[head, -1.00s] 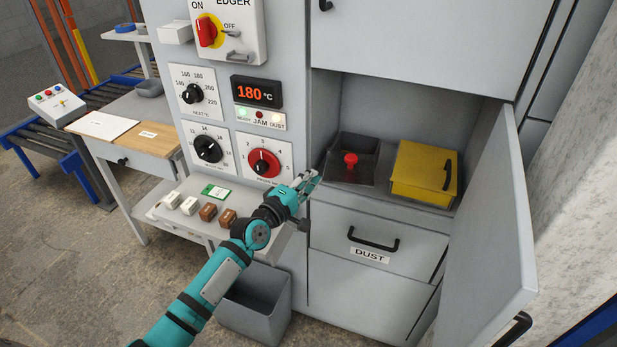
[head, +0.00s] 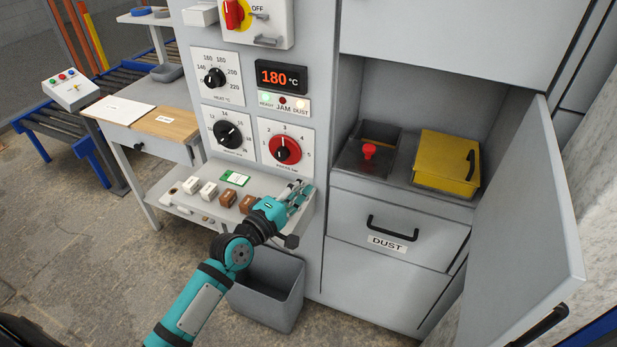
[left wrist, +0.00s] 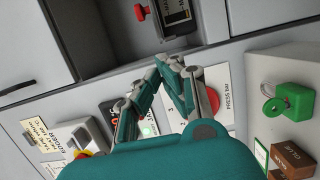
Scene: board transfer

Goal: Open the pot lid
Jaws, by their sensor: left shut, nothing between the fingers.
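A dark lid with a red knob (head: 368,151) lies flat at the front of a dark box inside the open compartment. The box's inside shows dark behind the knob. The knob also shows at the top of the left wrist view (left wrist: 140,12). My left gripper (head: 302,192) is shut and empty. It is in front of the machine's panel, left of the compartment and lower than the knob, well apart from the lid. In the left wrist view its fingertips (left wrist: 172,64) come together over the grey panel. My right gripper is not in view.
A yellow box (head: 447,160) with a black handle stands right of the lid. The open door (head: 525,210) swings out on the right. The DUST drawer (head: 395,225) is below. A shelf with small blocks (head: 228,202) is beside my gripper, above a grey bin (head: 268,290).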

